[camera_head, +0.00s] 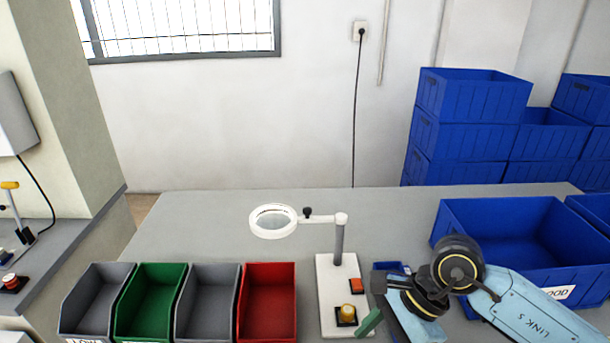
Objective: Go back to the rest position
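My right arm comes in from the right, its pale blue link marked "LINK 5" ending in a black wrist joint. The wrist is over the table, between the magnifier stand (325,279) and the large blue crate (480,212). The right gripper's fingers cannot be made out clearly. A small green piece (370,322) shows beside the stand's yellow button, just left of my arm; I cannot tell whether it is held or part of the gripper. My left arm and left gripper are not in view.
Open bins stand in a row at the front left: grey (88,304), green (150,304), grey (207,304) and red (267,304). The magnifier ring (273,221) overhangs the table. Blue crates (465,133) are stacked at the back right. The table's rear left is clear.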

